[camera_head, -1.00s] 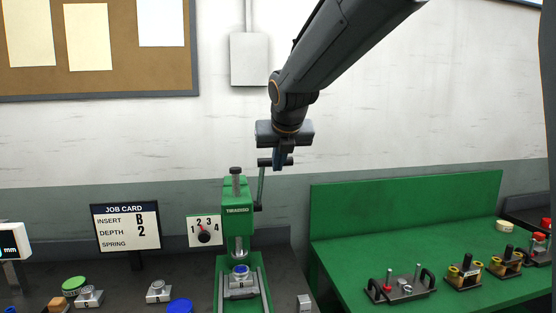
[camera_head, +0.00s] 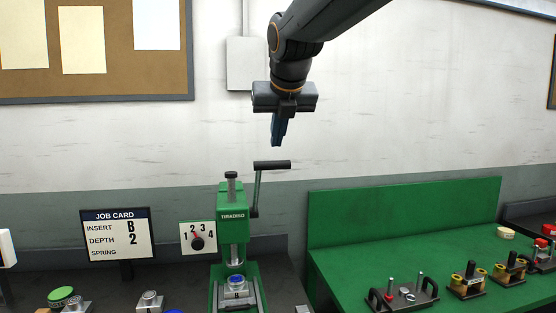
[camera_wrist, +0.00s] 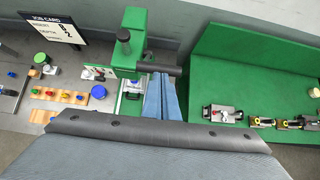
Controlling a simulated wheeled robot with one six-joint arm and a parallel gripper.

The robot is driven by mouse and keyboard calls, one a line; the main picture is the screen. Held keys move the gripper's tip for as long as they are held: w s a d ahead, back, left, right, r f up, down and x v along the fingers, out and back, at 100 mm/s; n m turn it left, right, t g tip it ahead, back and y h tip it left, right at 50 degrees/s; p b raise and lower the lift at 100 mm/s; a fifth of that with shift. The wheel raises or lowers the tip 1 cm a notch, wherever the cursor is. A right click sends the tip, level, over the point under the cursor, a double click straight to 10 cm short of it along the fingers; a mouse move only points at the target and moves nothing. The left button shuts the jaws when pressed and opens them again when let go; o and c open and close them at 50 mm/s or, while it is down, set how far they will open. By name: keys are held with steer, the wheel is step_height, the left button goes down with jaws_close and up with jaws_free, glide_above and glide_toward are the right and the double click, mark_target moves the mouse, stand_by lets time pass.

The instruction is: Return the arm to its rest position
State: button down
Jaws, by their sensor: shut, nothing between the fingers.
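My gripper (camera_head: 279,132) hangs in the air above the press lever, pointing down, with its blue fingers shut and nothing between them. In the wrist view the shut fingers (camera_wrist: 160,98) show at the middle, in front of the press. The green press (camera_head: 233,225) stands on the dark bench, its lever handle (camera_head: 272,165) raised to the right. The gripper is apart from the handle in the head view. A piece with a blue ring (camera_head: 236,281) sits under the press ram.
The job card (camera_head: 117,234) reads insert B, depth 2. A dial plate (camera_head: 198,238) stands beside the press. The green table (camera_head: 340,265) at right holds a fixture tray (camera_head: 403,297) and several yellow-and-black parts. The wall holds a grey box (camera_head: 243,64). Space around the gripper is free.

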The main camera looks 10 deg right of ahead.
steer(key=shift+r, duration=0.75)
steer(key=shift+w, duration=0.1)
steer(key=s+d+f+m+g+b, duration=0.25)
steer(key=f+m, duration=0.65)
steer(key=f, duration=0.5)
steer(key=s+d+f+m+g+b, duration=0.1)
steer(key=s+d+f+m+b, duration=0.2)
steer(key=f+m, duration=0.75)
steer(key=s+d+f+m+g+b, duration=0.1)
steer(key=s+d+f+m+g, duration=0.1)
steer(key=s+f+m, duration=0.6)
steer(key=s+d+f+m+g+b, duration=0.1)
steer(key=s+d+f+m+b, duration=0.1)
steer(key=s+f+m, duration=0.7)
step_height(320, 180, down, 8)
steer(key=shift+d+f+g, duration=0.1)
steer(key=shift+d+g, duration=0.05)
steer(key=shift+g, duration=0.2)
steer(key=shift+w, duration=0.1)
